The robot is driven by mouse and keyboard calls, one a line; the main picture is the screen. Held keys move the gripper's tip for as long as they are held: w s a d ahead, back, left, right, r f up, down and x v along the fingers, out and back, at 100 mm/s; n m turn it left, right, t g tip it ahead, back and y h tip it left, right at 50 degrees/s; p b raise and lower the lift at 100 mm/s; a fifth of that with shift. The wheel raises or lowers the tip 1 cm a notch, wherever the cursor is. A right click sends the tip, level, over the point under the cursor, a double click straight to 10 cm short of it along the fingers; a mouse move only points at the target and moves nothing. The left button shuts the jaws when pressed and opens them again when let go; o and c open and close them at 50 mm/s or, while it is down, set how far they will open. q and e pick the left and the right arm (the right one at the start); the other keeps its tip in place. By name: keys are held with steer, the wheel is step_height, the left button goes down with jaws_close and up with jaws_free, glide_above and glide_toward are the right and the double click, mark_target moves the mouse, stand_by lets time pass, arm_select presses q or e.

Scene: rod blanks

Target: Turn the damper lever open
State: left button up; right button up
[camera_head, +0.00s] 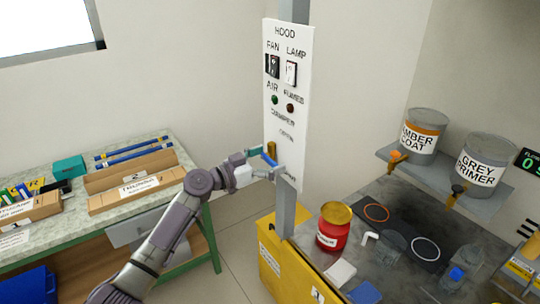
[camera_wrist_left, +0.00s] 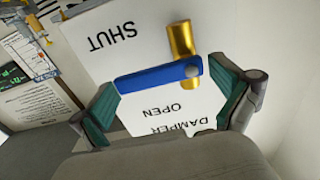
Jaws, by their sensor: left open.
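The damper lever is a blue bar (camera_wrist_left: 150,78) with a brass cylinder (camera_wrist_left: 182,42) beside its right end in the left wrist view. That view shows the panel upside down. The bar lies roughly crosswise between the printed words SHUT and OPEN. In the head view the blue bar (camera_head: 269,160) sits low on the white hood panel (camera_head: 299,60), with the brass part just above it. My left gripper (camera_wrist_left: 166,82) is open at the lever, one finger near each end of the bar. I cannot tell whether either finger touches it. My right gripper is not in view.
Fan and lamp switches (camera_head: 291,73) sit higher on the panel, which hangs on a grey post (camera_head: 287,220). A red tin (camera_head: 332,230) stands on the dark bench to the right. A workbench with trays (camera_head: 138,190) stands left.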

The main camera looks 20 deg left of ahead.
arm_select(q)
steer(key=shift+c, duration=0.2)
steer(key=c, duration=1.5)
